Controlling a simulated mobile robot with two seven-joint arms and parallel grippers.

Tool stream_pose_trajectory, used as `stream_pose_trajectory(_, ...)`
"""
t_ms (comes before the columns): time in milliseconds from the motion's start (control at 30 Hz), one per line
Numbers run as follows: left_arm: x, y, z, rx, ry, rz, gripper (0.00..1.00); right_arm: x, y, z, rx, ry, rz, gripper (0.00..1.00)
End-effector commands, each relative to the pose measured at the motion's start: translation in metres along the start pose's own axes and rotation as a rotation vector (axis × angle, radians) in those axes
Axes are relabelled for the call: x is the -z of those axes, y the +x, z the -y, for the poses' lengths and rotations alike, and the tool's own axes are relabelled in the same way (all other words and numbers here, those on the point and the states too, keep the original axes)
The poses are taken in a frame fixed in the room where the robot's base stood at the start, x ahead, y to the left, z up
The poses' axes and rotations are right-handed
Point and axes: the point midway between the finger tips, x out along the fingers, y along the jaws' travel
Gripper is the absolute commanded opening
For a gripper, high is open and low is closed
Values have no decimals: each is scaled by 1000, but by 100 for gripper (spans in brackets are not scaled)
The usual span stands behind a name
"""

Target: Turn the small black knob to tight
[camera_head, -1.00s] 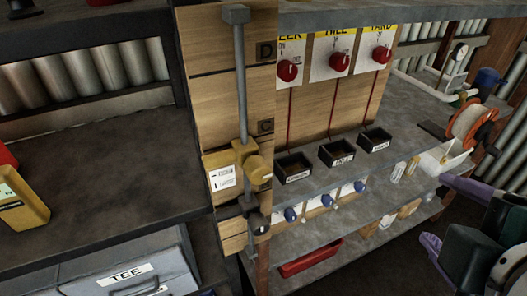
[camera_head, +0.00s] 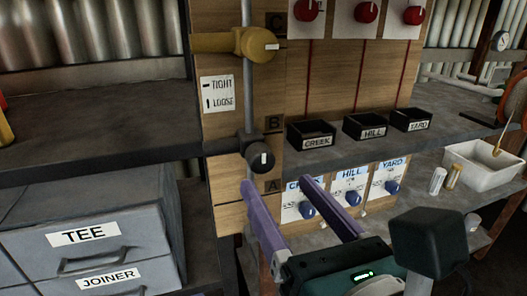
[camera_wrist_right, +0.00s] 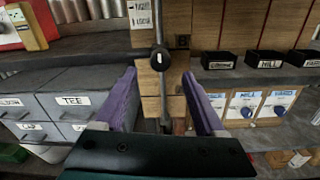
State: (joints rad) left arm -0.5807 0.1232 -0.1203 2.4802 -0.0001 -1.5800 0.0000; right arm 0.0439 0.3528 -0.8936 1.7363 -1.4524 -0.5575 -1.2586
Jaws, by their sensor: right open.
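The small black knob (camera_head: 262,158) sits on a black clamp around the upright grey rod (camera_head: 247,100), near letters A and B. Its white mark stands upright. It also shows in the right wrist view (camera_wrist_right: 160,60). The label (camera_head: 217,93) pairs a level bar with TIGHT and an upright bar with LOOSE. My right gripper (camera_head: 278,185) is open and empty, its purple fingers pointing toward the board just below the knob and apart from it. In the wrist view the knob lies between and beyond the fingertips (camera_wrist_right: 159,74). My left gripper is not in view.
A yellow clamp with a knob (camera_head: 255,44) is higher on the rod, its mark level. Black trays (camera_head: 311,134) stand on a shelf to the right, above blue knobs (camera_head: 308,212). Grey drawers (camera_head: 85,235) are at lower left. A white bin (camera_head: 485,165) stands right.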

Motion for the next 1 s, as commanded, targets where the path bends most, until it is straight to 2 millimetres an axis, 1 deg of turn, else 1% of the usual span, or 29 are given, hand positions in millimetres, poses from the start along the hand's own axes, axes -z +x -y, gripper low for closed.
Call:
stream_pose_trajectory(33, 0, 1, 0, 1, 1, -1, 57, -1, 11, 0, 0, -1, 4, 72)
stream_pose_trajectory(100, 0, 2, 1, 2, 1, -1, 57, 0, 25, 0, 2, 0, 3, 72)
stream_pose_trajectory(200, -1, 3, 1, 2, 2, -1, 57, -1, 42, 0, 1, 2, 3, 72)
stream_pose_trajectory(300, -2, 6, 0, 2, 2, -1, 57, 0, 54, 1, 3, 2, 2, 72)
stream_pose_trajectory(467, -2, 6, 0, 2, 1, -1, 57, 0, 62, 1, 2, 3, 0, 72)
stream_pose_trajectory(700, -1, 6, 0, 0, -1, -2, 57, 0, 63, 1, 2, 5, 0, 72)
stream_pose_trajectory(1000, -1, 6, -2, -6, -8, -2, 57, 0, 63, 1, 2, 4, 0, 38)
